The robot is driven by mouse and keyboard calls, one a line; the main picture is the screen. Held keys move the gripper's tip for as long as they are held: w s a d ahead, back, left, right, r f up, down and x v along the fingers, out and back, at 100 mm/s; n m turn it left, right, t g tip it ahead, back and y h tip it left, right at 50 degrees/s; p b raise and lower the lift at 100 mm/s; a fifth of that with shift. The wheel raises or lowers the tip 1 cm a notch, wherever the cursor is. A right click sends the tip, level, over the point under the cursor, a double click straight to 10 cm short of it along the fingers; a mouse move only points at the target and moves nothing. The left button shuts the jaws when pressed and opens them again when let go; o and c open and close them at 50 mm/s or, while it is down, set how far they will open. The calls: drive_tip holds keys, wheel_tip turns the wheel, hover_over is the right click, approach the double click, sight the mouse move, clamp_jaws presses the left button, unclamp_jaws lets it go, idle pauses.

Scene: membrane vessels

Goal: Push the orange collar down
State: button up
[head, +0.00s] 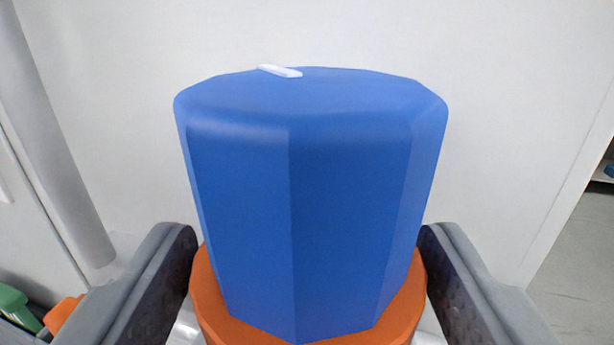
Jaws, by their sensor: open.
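A large blue faceted knob (300,200) fills the middle of the head view, with a small white mark (279,71) on its top. The orange collar (212,312) sits around the lower part of the knob. Its front edge runs off the bottom of the picture. My gripper (308,245) is open, with one dark-padded finger on each side of the knob and collar. The fingers are close to the collar's left and right edges; I cannot tell whether they touch it. What lies below the collar is mostly hidden.
A white wall or panel (520,110) stands behind the knob. A grey vertical pipe (55,140) runs down the left side. Green (18,305) and orange (62,314) parts show at the lower left. Grey floor (575,265) is open at the right.

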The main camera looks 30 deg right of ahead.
drive_tip(key=shift+x, duration=0.9)
drive_tip(key=c, duration=1.1)
drive_tip(key=shift+f, duration=0.8)
drive_tip(key=o, duration=1.1)
drive_tip(key=shift+s, duration=0.1)
